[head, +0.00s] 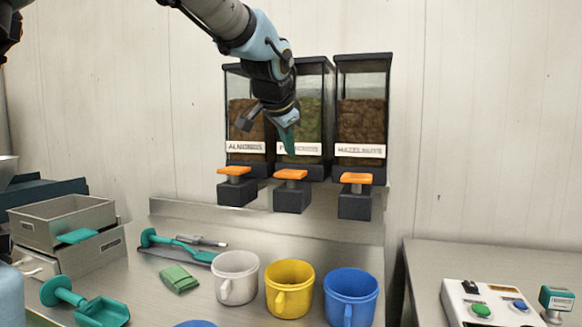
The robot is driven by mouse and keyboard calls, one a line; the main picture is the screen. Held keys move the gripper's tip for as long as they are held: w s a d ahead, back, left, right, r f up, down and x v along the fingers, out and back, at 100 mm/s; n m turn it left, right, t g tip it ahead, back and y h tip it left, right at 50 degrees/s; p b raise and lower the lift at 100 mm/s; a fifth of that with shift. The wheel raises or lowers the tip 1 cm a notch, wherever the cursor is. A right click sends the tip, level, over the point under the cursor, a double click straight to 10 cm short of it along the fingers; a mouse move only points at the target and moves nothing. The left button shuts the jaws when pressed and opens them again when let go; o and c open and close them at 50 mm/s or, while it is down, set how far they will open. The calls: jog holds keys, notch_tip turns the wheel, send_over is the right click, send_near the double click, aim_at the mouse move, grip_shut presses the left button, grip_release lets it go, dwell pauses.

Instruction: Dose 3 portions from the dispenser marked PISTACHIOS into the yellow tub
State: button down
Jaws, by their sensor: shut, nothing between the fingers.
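The middle dispenser (313,110) holds green contents. Its label starts with P and is partly hidden by my gripper; the dispensers beside it read ALMONDS and, it seems, HAZELNUTS. An orange press plate (291,174) tops the dark outlet block (291,199) under the middle dispenser. My gripper (290,150) is shut and empty, pointing down in front of the middle label, a little above the orange plate with a gap showing. The yellow tub (290,300) stands upright on the counter below the middle outlet, its handle facing forward. Its contents cannot be seen well.
The almond dispenser (247,115) and hazelnut dispenser (361,110) flank the middle one. A white tub (236,285) and blue tub (350,300) flank the yellow tub. Teal scoops (103,312), a green cloth (179,279) and metal bins (62,221) lie left; a button box (490,303) stands right.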

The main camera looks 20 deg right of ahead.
aim_at(293, 173)
jog(key=shift+r+p, duration=0.9)
jog(key=shift+r, duration=0.6)
jog(key=shift+d+f, duration=0.1)
dwell(1.8)
jog(key=shift+s+d+y, duration=0.1)
jog(key=shift+s+y, duration=0.1)
jog(key=shift+y, duration=0.1)
jog(key=shift+s+d+n+y+p, duration=0.2)
jog(key=shift+n+y+p, duration=0.2)
jog(key=shift+n+y, duration=0.45)
jog(key=shift+w+a+r+n+t+y+p, duration=0.15)
jog(key=shift+r+n+t+y, duration=0.35)
jog(key=shift+r+n, duration=0.55)
jog(key=shift+w+r+n+t+y+p, duration=0.1)
jog(key=shift+r+n+t+y+p, duration=0.3)
jog(key=shift+r+n, duration=0.6)
jog(key=shift+f, duration=0.25)
notch_tip(293, 173, down, 9)
jog(key=b, duration=0.7)
jog(key=shift+r, duration=0.2)
